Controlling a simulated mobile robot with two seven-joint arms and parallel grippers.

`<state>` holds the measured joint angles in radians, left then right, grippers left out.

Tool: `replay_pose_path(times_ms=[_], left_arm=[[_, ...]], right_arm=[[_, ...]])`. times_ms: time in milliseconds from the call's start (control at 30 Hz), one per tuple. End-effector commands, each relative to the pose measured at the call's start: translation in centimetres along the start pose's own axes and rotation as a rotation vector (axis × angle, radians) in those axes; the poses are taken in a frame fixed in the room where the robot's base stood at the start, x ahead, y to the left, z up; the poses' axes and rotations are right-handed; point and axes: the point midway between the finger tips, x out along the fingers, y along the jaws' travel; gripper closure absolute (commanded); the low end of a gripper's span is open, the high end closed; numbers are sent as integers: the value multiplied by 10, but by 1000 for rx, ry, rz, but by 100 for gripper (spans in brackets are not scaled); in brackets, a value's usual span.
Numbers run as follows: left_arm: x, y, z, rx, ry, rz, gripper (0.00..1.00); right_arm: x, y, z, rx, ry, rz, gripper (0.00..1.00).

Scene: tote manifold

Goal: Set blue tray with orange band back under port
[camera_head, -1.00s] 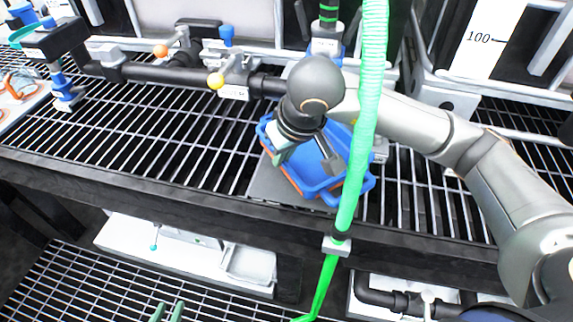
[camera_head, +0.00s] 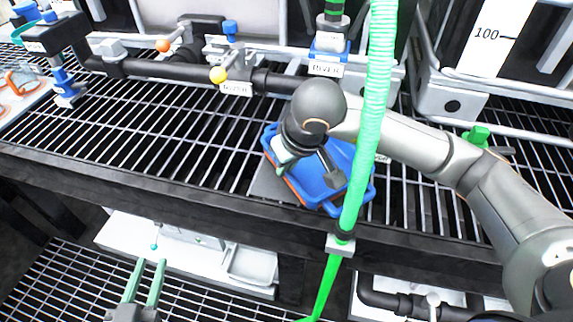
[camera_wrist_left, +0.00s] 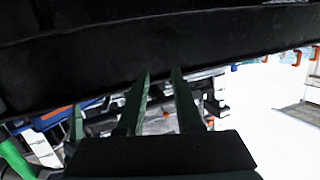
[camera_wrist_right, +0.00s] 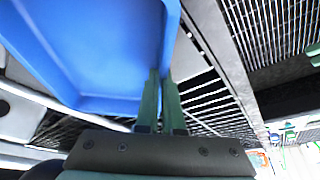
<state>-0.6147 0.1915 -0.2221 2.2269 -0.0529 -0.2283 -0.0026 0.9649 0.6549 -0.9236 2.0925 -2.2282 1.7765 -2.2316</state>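The blue tray (camera_head: 345,160) with an orange band (camera_head: 297,192) along its lower left side is on or just above the grated bench. My right gripper (camera_head: 300,165) is at its left side, mostly hidden by my wrist in the head view. In the right wrist view, the right fingers (camera_wrist_right: 161,100) are close together at the rim of the blue tray (camera_wrist_right: 95,60) and appear to pinch it. My left gripper (camera_head: 143,278) is low at the front left, empty, its fingers parallel with a gap. A blue valve fitting (camera_head: 330,47) with a label stands behind the tray; which port is meant is unclear.
A green hose (camera_head: 375,90) hangs in front of the tray's right part. A black pipe (camera_head: 160,75) with valves runs behind. A grey block (camera_head: 450,104) with a dark hole is at the right. The grating (camera_head: 150,140) left of the tray is clear.

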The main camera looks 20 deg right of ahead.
Motion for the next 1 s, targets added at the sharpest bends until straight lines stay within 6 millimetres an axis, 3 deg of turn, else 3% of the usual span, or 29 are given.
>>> replay_pose_path(times_ms=[700, 1000], left_arm=[[0, -2, -18, 20, 73, -4, 65], [0, -3, -25, 23, 91, -5, 65]], right_arm=[[2, 0, 1, 0, 2, 0, 100], [2, 0, 1, 0, 0, 0, 66]])
